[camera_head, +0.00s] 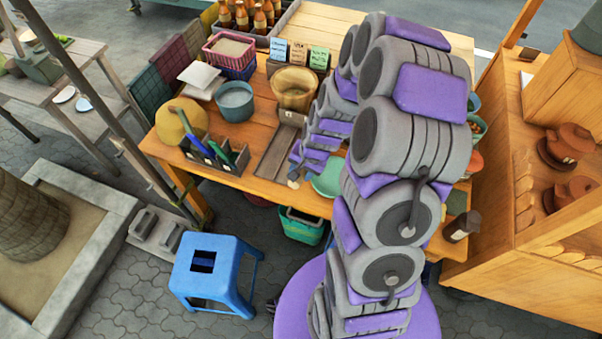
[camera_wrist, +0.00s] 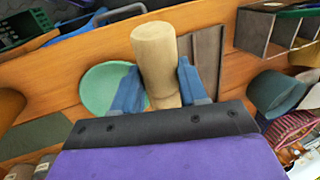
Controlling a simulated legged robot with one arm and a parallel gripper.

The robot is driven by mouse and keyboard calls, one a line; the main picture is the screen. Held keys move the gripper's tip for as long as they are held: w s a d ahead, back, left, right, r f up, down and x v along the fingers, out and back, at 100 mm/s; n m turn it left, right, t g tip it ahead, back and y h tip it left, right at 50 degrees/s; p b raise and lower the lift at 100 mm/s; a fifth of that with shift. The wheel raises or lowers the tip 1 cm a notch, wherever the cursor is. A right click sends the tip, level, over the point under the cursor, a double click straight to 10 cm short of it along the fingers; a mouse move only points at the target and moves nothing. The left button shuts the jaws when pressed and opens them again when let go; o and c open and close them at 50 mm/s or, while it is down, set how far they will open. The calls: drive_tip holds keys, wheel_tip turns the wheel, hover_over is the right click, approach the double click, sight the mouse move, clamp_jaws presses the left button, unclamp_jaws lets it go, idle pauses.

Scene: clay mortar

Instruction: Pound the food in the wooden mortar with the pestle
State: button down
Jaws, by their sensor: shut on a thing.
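The wooden mortar (camera_head: 294,88) is a tan, round vessel standing on the wooden table, behind my gripper in the head view. What lies inside it cannot be made out. My gripper (camera_wrist: 158,88) is shut on the pale wooden pestle (camera_wrist: 157,55), with one blue finger on each side of it. In the head view my gripper (camera_head: 296,178) is small and partly hidden by my arm, over the table's front part, to the left of the green plate (camera_head: 328,181). The pestle is apart from the mortar. The mortar cannot be made out in the wrist view.
A blue-grey pot (camera_head: 235,101) stands left of the mortar, and a divided utensil box (camera_head: 215,158) is in front of it. A flat brown tray (camera_head: 277,152) lies before the mortar. Bottles (camera_head: 242,16) stand at the back. A blue stool (camera_head: 212,272) is on the ground in front.

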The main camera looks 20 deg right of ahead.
wheel_tip(320, 180, up, 31)
drive_tip(key=p, duration=1.2)
drive_tip(key=shift+f+p, duration=0.1)
drive_tip(key=shift+p, duration=0.3)
drive_tip(key=shift+m+g+y+p, duration=0.7)
drive_tip(key=shift+g+y+p, duration=2.45)
drive_tip(key=shift+y, duration=0.35)
drive_tip(key=shift+f, duration=0.1)
